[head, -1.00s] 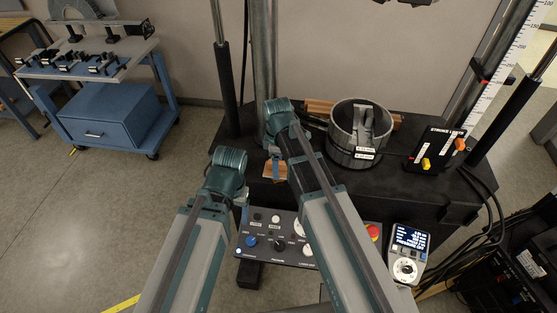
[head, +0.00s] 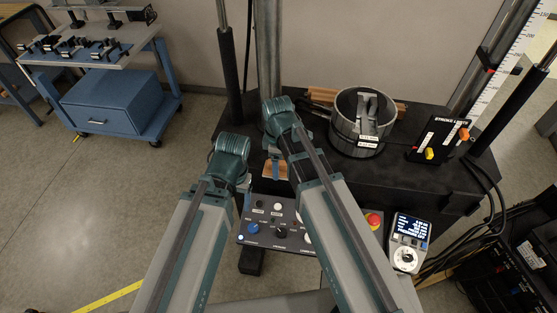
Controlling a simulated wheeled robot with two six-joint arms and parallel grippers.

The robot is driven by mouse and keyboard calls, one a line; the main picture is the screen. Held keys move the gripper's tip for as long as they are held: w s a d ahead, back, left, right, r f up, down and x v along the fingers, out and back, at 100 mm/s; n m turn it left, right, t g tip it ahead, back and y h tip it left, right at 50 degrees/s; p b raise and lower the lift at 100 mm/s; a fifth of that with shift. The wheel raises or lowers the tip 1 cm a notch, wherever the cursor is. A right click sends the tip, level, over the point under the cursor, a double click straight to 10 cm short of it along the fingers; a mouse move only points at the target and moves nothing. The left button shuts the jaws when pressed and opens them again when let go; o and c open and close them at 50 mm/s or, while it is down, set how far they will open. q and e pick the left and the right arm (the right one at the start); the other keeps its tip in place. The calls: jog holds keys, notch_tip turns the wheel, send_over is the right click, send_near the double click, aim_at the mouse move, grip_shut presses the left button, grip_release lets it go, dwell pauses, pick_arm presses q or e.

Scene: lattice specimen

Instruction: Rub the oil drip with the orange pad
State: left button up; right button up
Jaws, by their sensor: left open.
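An orange-brown flat piece (head: 276,171), which looks like the orange pad, is at the front left edge of the black machine table, partly covered by my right arm. I cannot make out the oil drip. My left gripper (head: 246,190) is open and empty, mostly behind its wrist, left of the orange-brown piece and above the control panel. My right gripper (head: 274,151) shows only as a small grey-blue part below its wrist, just above the orange-brown piece. Its fingers are hidden, so I cannot tell whether it touches the piece.
A round metal pot (head: 345,131) stands on the black table (head: 310,168). A limit box (head: 437,139) with coloured knobs is to its right. The control panel (head: 262,236), a red button (head: 373,220) and a display unit (head: 409,241) are in front. A blue cart (head: 112,105) stands far left.

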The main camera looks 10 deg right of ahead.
jog(key=shift+f, duration=0.15)
jog(key=shift+c, duration=0.5)
jog(key=shift+w+d, duration=0.3)
jog(key=shift+w, duration=0.6)
jog(key=shift+w+d, duration=0.25)
jog(key=shift+w, duration=0.65)
jog(key=shift+w+d, duration=0.25)
jog(key=shift+w, duration=0.6)
jog(key=shift+w+d, duration=0.25)
jog(key=shift+w, duration=0.55)
jog(key=shift+w, duration=0.1)
jog(key=shift+w+d, duration=0.3)
jog(key=shift+w, duration=0.55)
jog(key=shift+w+d, duration=0.25)
jog(key=shift+w, duration=0.6)
